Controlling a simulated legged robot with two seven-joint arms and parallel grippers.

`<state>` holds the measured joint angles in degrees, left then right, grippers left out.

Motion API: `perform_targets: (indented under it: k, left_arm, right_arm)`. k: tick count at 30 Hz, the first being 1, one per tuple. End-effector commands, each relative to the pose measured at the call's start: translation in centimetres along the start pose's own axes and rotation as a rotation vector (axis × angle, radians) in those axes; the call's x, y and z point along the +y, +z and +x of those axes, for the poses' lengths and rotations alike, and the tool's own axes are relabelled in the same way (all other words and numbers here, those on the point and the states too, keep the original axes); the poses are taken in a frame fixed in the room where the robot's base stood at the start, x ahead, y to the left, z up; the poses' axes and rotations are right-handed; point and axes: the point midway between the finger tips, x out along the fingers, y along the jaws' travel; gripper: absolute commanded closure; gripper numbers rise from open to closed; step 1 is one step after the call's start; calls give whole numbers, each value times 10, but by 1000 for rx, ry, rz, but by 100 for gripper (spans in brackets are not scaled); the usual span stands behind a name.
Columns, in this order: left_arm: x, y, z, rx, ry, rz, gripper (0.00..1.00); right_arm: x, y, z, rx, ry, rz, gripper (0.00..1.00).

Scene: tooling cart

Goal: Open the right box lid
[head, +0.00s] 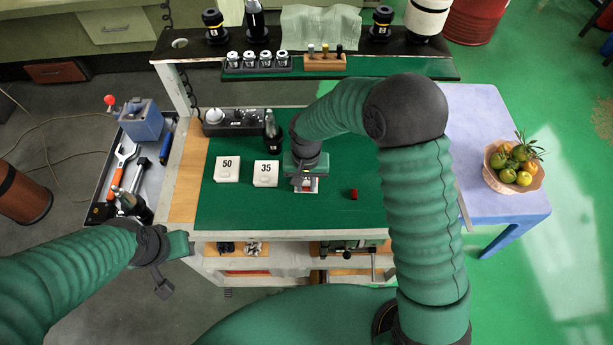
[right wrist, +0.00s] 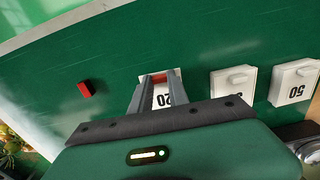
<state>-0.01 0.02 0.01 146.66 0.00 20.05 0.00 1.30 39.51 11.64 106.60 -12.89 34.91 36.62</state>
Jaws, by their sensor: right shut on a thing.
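The right box (head: 306,187) is white and sits on the green work surface. It is largely covered by my right gripper (head: 306,180). In the right wrist view, the white face marked 20 (right wrist: 164,97) shows between the two fingers of my right gripper (right wrist: 161,77). The fingers are shut on the lid at the box; which part they grip is hard to tell. A bit of red shows between the fingertips. My left gripper (head: 168,262) is in front of the cart's left side, away from the boxes; its fingers are not clear.
White boxes marked 35 (head: 265,174) and 50 (head: 228,170) stand to the left. A small red block (head: 354,193) lies to the right. A dark bottle (head: 271,131) and control box (head: 236,122) stand behind. The green surface around the red block is clear.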

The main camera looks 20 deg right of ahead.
Motion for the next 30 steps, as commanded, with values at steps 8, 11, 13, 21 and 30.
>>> perform_targets:
  k: [8, 11, 13, 21, 30]
  left_arm:
    - [0, 0, -1, 0, 0, 0, 64]
    - [0, 0, -1, 0, 0, 0, 64]
    - [0, 0, -1, 0, 0, 0, 64]
    - [0, 0, -1, 0, 0, 0, 64]
    - [0, 0, 0, 0, 0, 0, 64]
  right_arm:
    - [1, 6, 2, -4, 3, 3, 100]
    - [2, 6, 2, -4, 1, 3, 100]
    - [2, 6, 2, -4, 1, 3, 75]
    - [1, 7, 1, -2, 2, 2, 56]
    - [1, 6, -10, 0, 2, 2, 56]
